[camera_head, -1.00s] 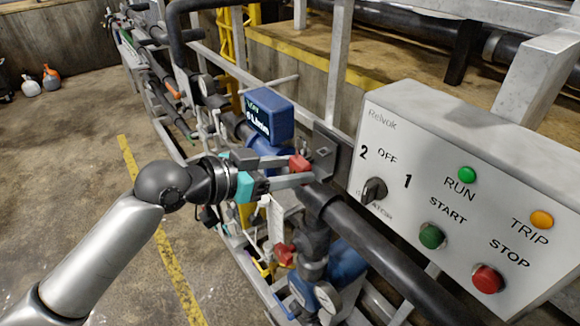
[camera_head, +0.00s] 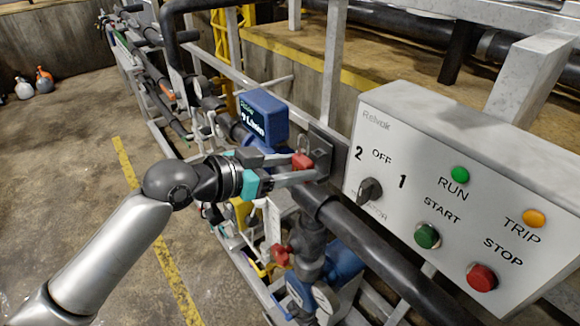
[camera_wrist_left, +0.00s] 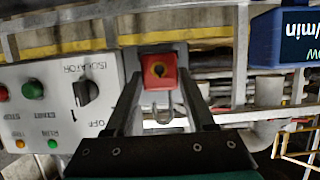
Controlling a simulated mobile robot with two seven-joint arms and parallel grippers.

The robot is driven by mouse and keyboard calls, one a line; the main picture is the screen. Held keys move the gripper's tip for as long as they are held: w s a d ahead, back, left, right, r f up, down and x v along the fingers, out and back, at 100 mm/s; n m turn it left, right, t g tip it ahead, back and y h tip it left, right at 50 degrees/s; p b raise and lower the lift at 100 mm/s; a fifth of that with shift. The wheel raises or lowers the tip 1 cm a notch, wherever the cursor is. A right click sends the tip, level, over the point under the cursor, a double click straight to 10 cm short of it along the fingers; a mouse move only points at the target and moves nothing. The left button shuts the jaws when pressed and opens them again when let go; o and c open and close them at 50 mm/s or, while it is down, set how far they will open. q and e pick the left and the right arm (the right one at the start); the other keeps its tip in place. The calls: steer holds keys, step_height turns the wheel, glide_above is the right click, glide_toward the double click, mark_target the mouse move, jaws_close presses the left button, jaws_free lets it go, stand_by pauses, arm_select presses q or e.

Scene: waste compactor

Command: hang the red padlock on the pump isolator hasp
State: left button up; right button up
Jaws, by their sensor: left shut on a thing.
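The red padlock (camera_head: 303,161) is held between the fingertips of my left gripper (camera_head: 300,168), which is shut on its body. Its grey shackle shows above the body. In the left wrist view the padlock (camera_wrist_left: 159,72) sits between the two fingers, shackle toward the picture's bottom. A dark grey bracket plate (camera_head: 327,146), where the pump isolator hasp appears to be, stands just behind and right of the padlock. I cannot tell whether the shackle touches or passes through the hasp. My right gripper is not in view.
The grey control box (camera_head: 450,190) with an isolator knob (camera_head: 369,191), lamps and push buttons stands close to the right. A blue flow meter (camera_head: 263,117) is behind the gripper. A dark pipe (camera_head: 375,245) runs below. Open floor lies left.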

arm_select(q)
steer(key=shift+w+d, duration=0.75)
steer(key=shift+d, duration=0.3)
steer(key=shift+f, duration=0.2)
stand_by(0.7)
steer(key=o, duration=1.3)
steer(key=shift+c, duration=0.5)
steer(key=shift+s+a+p, duration=0.1)
steer(key=shift+a+p, duration=0.05)
steer(key=shift+p, duration=0.15)
steer(key=shift+p+v, duration=0.5)
steer(key=shift+v, duration=0.5)
steer(key=shift+p+v, duration=0.8)
steer(key=shift+v, duration=1.55)
